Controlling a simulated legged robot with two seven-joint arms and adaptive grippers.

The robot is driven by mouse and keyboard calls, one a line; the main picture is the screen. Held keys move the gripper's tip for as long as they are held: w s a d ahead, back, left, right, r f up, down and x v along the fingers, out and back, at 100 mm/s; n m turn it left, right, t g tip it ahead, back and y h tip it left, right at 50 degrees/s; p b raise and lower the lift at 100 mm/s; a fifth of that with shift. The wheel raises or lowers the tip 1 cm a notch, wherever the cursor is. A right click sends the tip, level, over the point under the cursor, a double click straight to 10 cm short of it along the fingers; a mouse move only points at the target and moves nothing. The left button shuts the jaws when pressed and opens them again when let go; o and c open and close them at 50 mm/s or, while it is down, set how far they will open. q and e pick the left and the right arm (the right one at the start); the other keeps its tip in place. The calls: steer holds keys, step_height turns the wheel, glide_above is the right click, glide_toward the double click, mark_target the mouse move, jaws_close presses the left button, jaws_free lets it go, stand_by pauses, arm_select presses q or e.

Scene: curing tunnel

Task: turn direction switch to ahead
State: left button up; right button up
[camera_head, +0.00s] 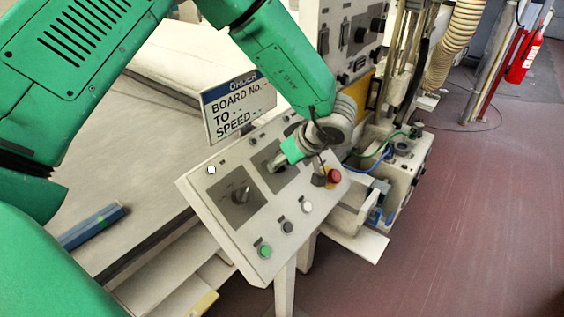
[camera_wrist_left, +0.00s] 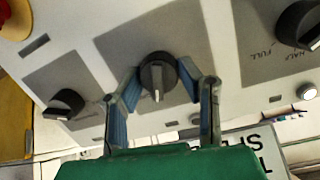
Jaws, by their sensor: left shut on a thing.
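The control panel (camera_head: 257,222) is a tilted pale box with several knobs and buttons. My left gripper (camera_head: 279,160) reaches down over its middle square. In the left wrist view the fingers (camera_wrist_left: 161,76) are closed around the sides of a black rotary switch (camera_wrist_left: 157,76). Its white mark points to the bottom of that picture. The gripper mostly hides this switch in the head view. Its label is not readable, so I cannot confirm from lettering that it is the direction switch. My right gripper is out of view.
A FULL/HALF knob (camera_wrist_left: 298,24) and a smaller black knob (camera_wrist_left: 65,103) flank the held switch. A red button (camera_head: 334,175), white button (camera_head: 306,207) and green button (camera_head: 265,251) sit along the panel. An order board (camera_head: 238,107) stands behind it. Red floor is open at right.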

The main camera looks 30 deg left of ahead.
arm_select(q)
steer(key=m, duration=0.4)
steer(key=shift+f+g, duration=0.1)
steer(key=shift+g, duration=0.3)
steer(key=shift+m, duration=0.4)
steer(key=o, duration=1.1)
steer(key=shift+w, duration=0.1)
steer(key=shift+o, duration=0.2)
steer(key=shift+w, duration=0.1)
steer(key=shift+d, duration=0.1)
steer(key=v, duration=1.2)
